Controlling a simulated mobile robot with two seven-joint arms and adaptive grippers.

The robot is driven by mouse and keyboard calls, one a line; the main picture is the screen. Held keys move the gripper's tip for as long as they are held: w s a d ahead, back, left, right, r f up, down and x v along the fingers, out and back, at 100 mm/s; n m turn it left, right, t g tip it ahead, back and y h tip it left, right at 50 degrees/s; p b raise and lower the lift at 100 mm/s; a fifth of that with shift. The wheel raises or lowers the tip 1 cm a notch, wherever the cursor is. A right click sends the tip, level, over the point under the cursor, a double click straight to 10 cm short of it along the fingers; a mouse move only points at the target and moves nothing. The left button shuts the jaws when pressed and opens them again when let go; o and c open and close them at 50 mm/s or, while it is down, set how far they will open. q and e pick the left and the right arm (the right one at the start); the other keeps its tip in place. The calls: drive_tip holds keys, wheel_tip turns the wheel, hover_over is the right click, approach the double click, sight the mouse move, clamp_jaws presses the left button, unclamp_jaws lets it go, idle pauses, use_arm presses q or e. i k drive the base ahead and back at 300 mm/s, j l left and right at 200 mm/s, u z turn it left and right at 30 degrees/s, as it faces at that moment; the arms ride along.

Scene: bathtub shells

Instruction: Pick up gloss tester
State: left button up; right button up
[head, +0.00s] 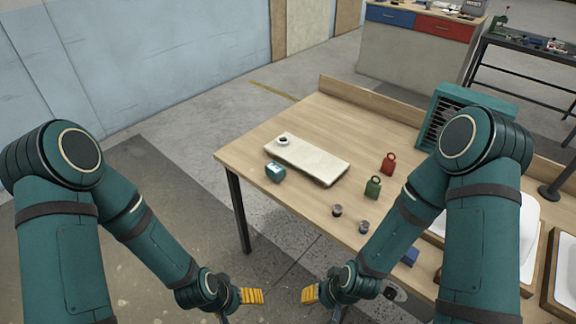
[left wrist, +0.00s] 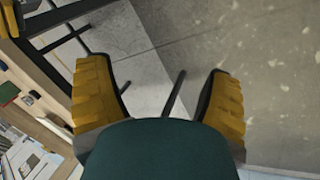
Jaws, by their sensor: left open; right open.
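A small teal box with a pale face, which looks like the gloss tester (head: 275,172), sits on the wooden table (head: 255,150) near its left edge, beside a pale slab (head: 310,160). My left gripper (head: 250,296) is low, off the table's front left side, well apart from the box. In the left wrist view its yellow fingers (left wrist: 160,80) are spread with only floor between them. My right gripper (head: 311,294) is also low in front of the table edge, open and empty.
A small ring-shaped item (head: 283,140) lies on the slab. Red (head: 388,164) and green (head: 373,188) handled weights and two small dark cylinders (head: 337,210) stand to the right. A teal louvred unit (head: 440,120) and white shells (head: 530,240) are farther right. The table's left corner is clear.

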sight(272, 170)
drive_tip(key=i+j, duration=0.7)
drive_tip(key=i+j+z, duration=0.2)
drive_tip(key=z, duration=0.2)
drive_tip(key=i+j+z, duration=0.2)
drive_tip(key=j+z, duration=0.25)
drive_tip(key=l+z, duration=0.1)
drive_tip(key=z, duration=1)
